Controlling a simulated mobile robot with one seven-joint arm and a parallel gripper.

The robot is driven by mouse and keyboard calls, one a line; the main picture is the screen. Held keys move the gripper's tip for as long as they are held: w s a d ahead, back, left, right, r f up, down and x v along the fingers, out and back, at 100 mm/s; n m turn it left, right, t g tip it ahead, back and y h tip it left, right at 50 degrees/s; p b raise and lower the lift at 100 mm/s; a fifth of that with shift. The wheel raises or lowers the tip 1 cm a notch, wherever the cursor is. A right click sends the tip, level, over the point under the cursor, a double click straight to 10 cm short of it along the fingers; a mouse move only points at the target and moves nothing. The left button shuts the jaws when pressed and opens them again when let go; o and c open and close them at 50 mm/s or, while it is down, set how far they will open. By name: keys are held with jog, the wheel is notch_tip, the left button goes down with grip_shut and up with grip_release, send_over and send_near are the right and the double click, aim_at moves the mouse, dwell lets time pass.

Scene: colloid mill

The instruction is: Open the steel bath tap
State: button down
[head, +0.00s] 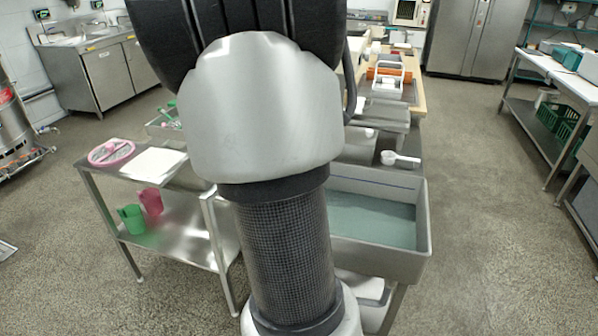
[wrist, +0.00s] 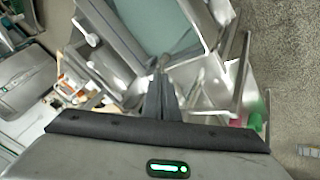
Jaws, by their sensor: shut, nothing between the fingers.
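The bath, a grey steel basin (head: 426,225) with blue-green water (head: 368,218), stands right of my arm in the head view. Its water (wrist: 155,25) also fills the top middle of the wrist view. I cannot clearly make out the tap in either view; my arm covers the bath's left side in the head view. My gripper (wrist: 162,64) is shut and empty, its dark fingers pointing toward the bath's rim in the wrist view. I cannot tell whether the fingertips touch anything. The gripper is hidden in the head view.
A white scoop (head: 400,158) lies on the bench behind the bath. A steel trolley (head: 185,238) at left carries a pink ring-shaped item (head: 111,152) and a white board (head: 154,163), with green (head: 131,219) and pink (head: 151,203) jugs below. Floor at right is clear.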

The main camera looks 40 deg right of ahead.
jog(key=s+a+r, duration=0.1)
jog(key=s+r, duration=0.2)
jog(key=r, duration=0.2)
jog(key=shift+s+a+p, duration=0.2)
jog(key=shift+a+p, duration=0.1)
